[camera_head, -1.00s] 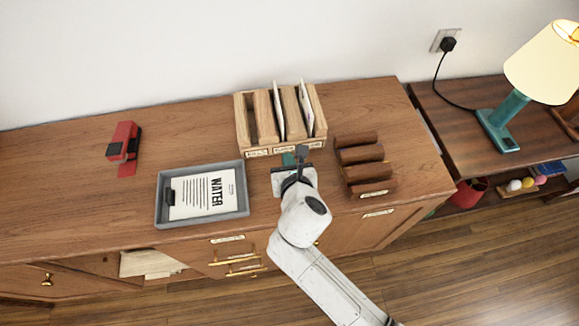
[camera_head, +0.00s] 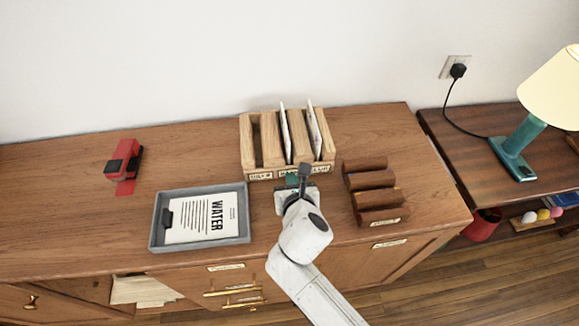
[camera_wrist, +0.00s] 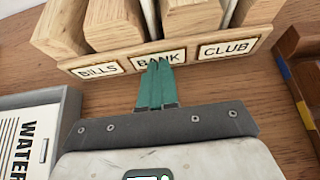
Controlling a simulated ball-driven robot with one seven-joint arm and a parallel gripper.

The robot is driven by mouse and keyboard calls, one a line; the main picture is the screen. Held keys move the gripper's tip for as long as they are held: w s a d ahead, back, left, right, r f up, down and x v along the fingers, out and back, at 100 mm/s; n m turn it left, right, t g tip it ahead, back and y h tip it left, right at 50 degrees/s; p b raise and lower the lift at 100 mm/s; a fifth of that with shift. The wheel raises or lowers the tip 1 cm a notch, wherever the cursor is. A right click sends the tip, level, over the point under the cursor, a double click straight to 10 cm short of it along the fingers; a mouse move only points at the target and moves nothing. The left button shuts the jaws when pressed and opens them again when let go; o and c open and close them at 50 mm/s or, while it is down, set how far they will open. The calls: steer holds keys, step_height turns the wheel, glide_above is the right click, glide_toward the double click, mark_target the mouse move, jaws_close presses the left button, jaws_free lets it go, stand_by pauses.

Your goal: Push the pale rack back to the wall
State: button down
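The pale wooden rack (camera_head: 247,140) stands on the sideboard near the wall, with two white envelopes in its slots. How much room is behind it is hidden. Its front strip carries the labels BILLS, BANK and CLUB, and it fills the top of the wrist view (camera_wrist: 112,22). My gripper (camera_head: 303,172) is in front of the rack's front, right of its middle in the head view. In the wrist view its teal fingers (camera_wrist: 158,66) are together with nothing between them. Their tips overlap the BANK label; whether they touch it I cannot tell.
A grey tray (camera_head: 154,232) with a WATER clipboard (camera_head: 200,218) lies to the left. A dark brown rack (camera_head: 372,190) stands close on the right. A red stapler-like object (camera_head: 123,162) is far left. The white wall (camera_head: 200,60) rises behind; a lamp (camera_head: 525,138) stands on the side table.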

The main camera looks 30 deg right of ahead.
mark_target(290, 167)
steer(key=shift+w+d+p, duration=0.1)
steer(key=shift+w+d, duration=0.2)
steer(key=shift+w, duration=0.65)
steer(key=shift+w+d+p, duration=0.15)
steer(key=shift+w+d, duration=0.2)
steer(key=shift+w, duration=0.55)
steer(key=shift+w+d+p, duration=0.1)
steer(key=shift+w+d, duration=0.2)
steer(key=shift+w, duration=0.65)
steer(key=shift+s+a+p, duration=0.25)
steer(key=shift+s+p, duration=0.1)
steer(key=shift+s, duration=0.45)
steer(key=shift+s+a+p, duration=0.3)
steer(key=shift+s+p, duration=0.05)
steer(key=shift+s, duration=0.45)
steer(key=shift+s+a+p, duration=0.25)
steer(key=shift+s+p, duration=0.1)
steer(key=shift+s, duration=0.45)
steer(key=shift+r, duration=0.15)
step_height(290, 167, up, 8)
steer(key=p, duration=0.9)
